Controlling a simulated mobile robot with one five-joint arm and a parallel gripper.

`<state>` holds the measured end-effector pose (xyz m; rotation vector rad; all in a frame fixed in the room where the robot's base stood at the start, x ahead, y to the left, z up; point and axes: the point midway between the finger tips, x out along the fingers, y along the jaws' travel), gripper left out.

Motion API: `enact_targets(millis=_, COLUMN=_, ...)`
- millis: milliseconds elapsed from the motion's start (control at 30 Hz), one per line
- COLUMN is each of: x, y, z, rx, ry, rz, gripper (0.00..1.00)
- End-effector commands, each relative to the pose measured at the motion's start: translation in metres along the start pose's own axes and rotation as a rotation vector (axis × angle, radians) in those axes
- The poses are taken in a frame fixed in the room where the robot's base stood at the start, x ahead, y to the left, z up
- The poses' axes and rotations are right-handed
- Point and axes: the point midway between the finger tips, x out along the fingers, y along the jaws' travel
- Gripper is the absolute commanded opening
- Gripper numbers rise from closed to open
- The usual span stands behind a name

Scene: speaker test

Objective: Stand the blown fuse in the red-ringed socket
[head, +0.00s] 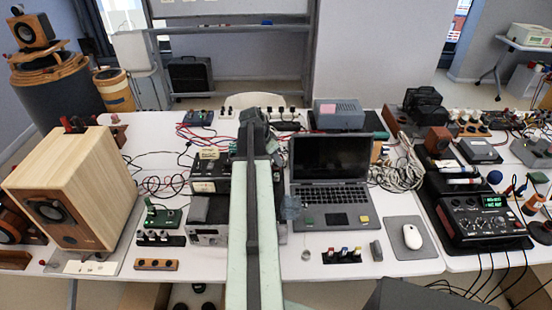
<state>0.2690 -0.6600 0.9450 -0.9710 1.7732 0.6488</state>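I cannot make out a blown fuse or a red-ringed socket for certain at this size. A small dark block (342,257) in front of the laptop carries several short upright pieces with coloured parts. A wooden strip (157,265) with dark round spots lies at the front left of the table. A dark strip (160,239) with white-topped pieces lies just behind it. My pale green arm reaches forward over the middle of the table and hides what is under it. The dark end of my gripper (254,124) is at the arm's far end; its fingers cannot be made out.
A laptop (330,182) stands open right of my arm, with a mouse (412,237) on a grey mat. A large wooden speaker (72,190) stands at the left. A black mixer (484,218) and loose cables (398,170) crowd the right. Little table is bare.

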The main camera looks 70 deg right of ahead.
Motion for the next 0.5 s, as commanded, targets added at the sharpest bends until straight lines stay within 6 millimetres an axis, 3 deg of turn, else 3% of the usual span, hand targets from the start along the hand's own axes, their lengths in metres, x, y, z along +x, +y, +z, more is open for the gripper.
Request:
enact_targets(millis=33, x=-0.018, y=0.001, z=-0.003, rx=0.000, ry=0.000, rz=0.000, gripper=0.40)
enact_targets(millis=300, x=-0.084, y=0.001, z=-0.005, rx=-0.001, ry=0.001, rz=0.000, gripper=0.40)
enact_targets(millis=500, x=-0.109, y=0.001, z=-0.002, rx=-0.001, ry=0.000, rz=0.001, gripper=0.40)
